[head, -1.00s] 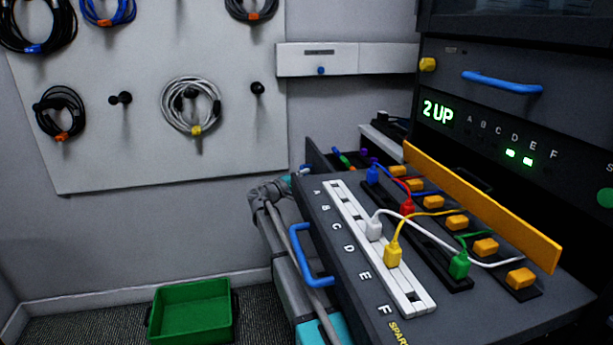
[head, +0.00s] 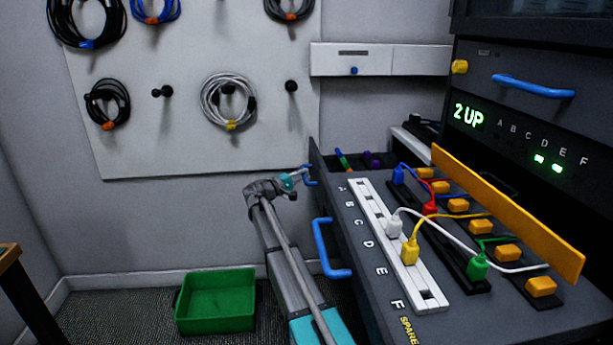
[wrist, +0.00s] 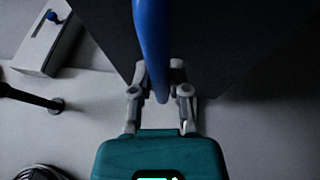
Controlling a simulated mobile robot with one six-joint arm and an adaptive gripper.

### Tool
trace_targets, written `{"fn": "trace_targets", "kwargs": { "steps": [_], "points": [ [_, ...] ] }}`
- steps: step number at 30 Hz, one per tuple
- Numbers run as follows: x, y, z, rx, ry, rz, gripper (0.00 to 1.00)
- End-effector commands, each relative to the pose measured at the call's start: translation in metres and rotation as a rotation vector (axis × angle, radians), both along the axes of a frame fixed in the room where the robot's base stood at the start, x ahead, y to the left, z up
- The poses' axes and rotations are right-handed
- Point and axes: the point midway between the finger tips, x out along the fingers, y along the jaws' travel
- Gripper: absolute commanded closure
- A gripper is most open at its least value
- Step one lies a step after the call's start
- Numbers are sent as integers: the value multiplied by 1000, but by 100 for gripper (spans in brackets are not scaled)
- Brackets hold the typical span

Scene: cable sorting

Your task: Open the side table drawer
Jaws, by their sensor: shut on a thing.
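The side table drawer (head: 318,158) stands pulled out behind the grey panel, with its dark front facing left and its inside showing from above. Its blue bar handle (head: 307,174) is on that front. My gripper (head: 301,175), teal and grey, is at the handle and shut on it. In the wrist view the blue handle (wrist: 152,45) runs down between the two fingers of my gripper (wrist: 158,88). The dark drawer front (wrist: 215,45) lies beyond them. The fingers cover part of the handle.
A grey panel (head: 375,325) with plugs, coloured cables and a blue handle (head: 327,250) stands close right of my arm. A green bin (head: 217,300) is on the floor. Cables hang on the wall board (head: 150,140).

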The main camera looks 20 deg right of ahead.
Motion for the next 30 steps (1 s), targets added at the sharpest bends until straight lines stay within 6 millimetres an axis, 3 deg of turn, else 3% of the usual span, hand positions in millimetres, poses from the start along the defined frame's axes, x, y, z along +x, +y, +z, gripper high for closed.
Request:
{"fn": "trace_targets", "kwargs": {
  "steps": [7,8,13,30],
  "points": [
    [5,-6,2,-5,1,3,100],
    [4,-6,2,-5,1,2,73],
    [3,-6,1,-3,0,-1,43],
    [1,-4,1,6,-1,-4,43]
  ]
}}
